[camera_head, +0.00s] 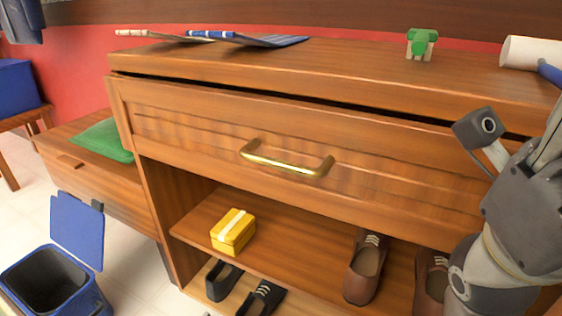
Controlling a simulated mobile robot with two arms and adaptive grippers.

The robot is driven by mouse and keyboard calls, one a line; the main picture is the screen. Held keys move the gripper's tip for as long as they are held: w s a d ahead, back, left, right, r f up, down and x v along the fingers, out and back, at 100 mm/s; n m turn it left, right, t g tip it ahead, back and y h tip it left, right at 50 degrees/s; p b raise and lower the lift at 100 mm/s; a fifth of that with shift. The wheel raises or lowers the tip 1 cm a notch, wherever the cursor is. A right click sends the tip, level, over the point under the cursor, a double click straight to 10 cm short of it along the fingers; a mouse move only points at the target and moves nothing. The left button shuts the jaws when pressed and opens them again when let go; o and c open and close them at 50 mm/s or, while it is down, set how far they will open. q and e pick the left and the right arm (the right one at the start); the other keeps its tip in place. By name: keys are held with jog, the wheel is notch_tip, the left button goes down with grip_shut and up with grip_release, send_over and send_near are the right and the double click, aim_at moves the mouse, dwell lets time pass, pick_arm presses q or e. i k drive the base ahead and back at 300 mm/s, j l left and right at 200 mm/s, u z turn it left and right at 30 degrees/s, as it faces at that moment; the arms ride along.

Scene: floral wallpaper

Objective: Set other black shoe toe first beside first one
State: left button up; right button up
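Two black shoes sit close together at the lower left of the open shoe compartment, below the shelf with the yellow box. The left black shoe (222,281) lies partly under the shelf edge. The right black shoe (262,298) shows light laces and is cut by the bottom frame edge. Whether they touch is unclear. My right arm comes in from the right. Part of what looks like my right gripper (525,190) stands in front of the cabinet's right side, well away from the black shoes. Its fingertips cannot be made out. My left gripper is not in view.
A yellow box (233,231) sits on the shelf (285,226). Brown shoes (366,269) stand to the right, one partly behind my arm. The drawer with a brass handle (287,161) overhangs the compartment. An open blue bin (58,283) stands at lower left.

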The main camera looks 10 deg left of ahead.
aim_at(267, 296)
jog(key=k+j, duration=0.25)
jog(key=k, duration=0.2)
jog(key=k+j, duration=0.25)
jog(key=k, duration=0.25)
